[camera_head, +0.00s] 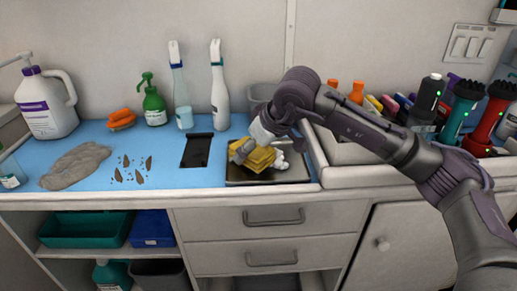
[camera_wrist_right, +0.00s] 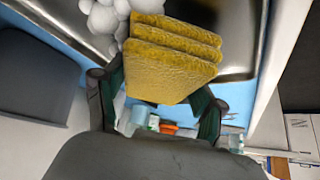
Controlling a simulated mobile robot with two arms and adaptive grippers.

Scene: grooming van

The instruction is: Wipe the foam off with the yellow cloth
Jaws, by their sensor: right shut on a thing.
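The folded yellow cloth (camera_head: 262,159) is held by my right gripper (camera_head: 247,150) over the dark metal tray (camera_head: 243,176) on the counter. In the right wrist view the cloth (camera_wrist_right: 172,60) sits between the two fingers of the gripper (camera_wrist_right: 155,100), which is shut on it. White foam (camera_head: 281,160) shows on the tray just right of the cloth. In the right wrist view the foam (camera_wrist_right: 105,17) is a bubbly clump beside the cloth's upper left edge. Whether the cloth touches the tray I cannot tell. My left gripper is out of view.
Spray bottles (camera_head: 219,88), a green pump bottle (camera_head: 153,103) and a large white jug (camera_head: 46,104) stand at the back. A grey cloth (camera_head: 75,166) and brown bits (camera_head: 132,169) lie at left.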

